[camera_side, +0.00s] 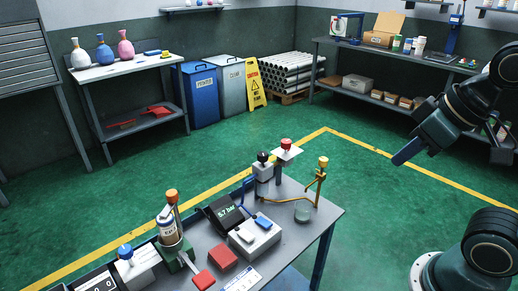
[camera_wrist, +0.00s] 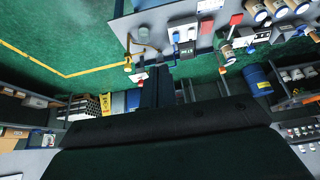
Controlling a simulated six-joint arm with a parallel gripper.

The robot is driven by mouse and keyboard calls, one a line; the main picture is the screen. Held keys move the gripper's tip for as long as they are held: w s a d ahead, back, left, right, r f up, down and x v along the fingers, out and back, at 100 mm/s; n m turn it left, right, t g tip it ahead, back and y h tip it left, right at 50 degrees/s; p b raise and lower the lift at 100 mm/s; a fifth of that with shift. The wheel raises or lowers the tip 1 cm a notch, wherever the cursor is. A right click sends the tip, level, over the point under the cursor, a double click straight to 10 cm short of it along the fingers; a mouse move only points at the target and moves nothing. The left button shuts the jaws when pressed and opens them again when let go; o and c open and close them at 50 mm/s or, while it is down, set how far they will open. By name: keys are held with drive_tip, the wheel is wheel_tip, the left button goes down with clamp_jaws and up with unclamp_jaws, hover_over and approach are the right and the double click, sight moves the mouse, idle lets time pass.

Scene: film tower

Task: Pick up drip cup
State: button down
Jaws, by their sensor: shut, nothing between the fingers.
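The drip cup (camera_side: 302,212) is a small, clear, greenish cup. In the side view it stands upright near the right end of the grey workbench (camera_side: 325,213), below a brass pipe with a yellow knob (camera_side: 321,175). In the wrist view a small pale round shape (camera_wrist: 143,34) beside the brass pipe looks like the cup, too small to be sure. My gripper (camera_side: 398,160) is shut and empty, in the air to the right of the bench and higher than the cup, clearly apart from it. It also shows as dark fingers in the wrist view (camera_wrist: 164,72).
Left of the cup stand a black-knobbed valve block (camera_side: 263,170), a red-knobbed post (camera_side: 286,148), a pressure display (camera_side: 226,212) and a white switch box (camera_side: 250,237). A bottle holder (camera_side: 172,230) stands further left. Open green floor lies between bench and gripper.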

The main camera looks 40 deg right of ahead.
drive_tip(key=c, duration=2.2)
unclamp_jaws()
drive_tip(key=c, duration=0.6)
unclamp_jaws()
drive_tip(key=shift+o, duration=0.2)
drive_tip(key=shift+w, duration=0.1)
drive_tip(key=w+d+f+n+g+h, duration=0.1)
drive_tip(key=w+d+f+n+g, duration=0.1)
drive_tip(key=w, duration=0.7)
drive_tip(key=w+d+f+n+g+h, duration=0.1)
drive_tip(key=w+f+n+g, duration=0.15)
drive_tip(key=w, duration=0.75)
drive_tip(key=w+f+n+g, duration=0.1)
drive_tip(key=w+f, duration=0.2)
drive_tip(key=f, duration=0.3)
drive_tip(key=w+d+f+n+g, duration=0.1)
drive_tip(key=w+f+g, duration=0.1)
drive_tip(key=w+f, duration=0.2)
drive_tip(key=w+f+n+g+h, duration=0.1)
drive_tip(key=w+f, duration=0.2)
drive_tip(key=f, duration=0.6)
drive_tip(key=shift+w+d+f, duration=0.15)
drive_tip(key=shift+w+f, duration=0.25)
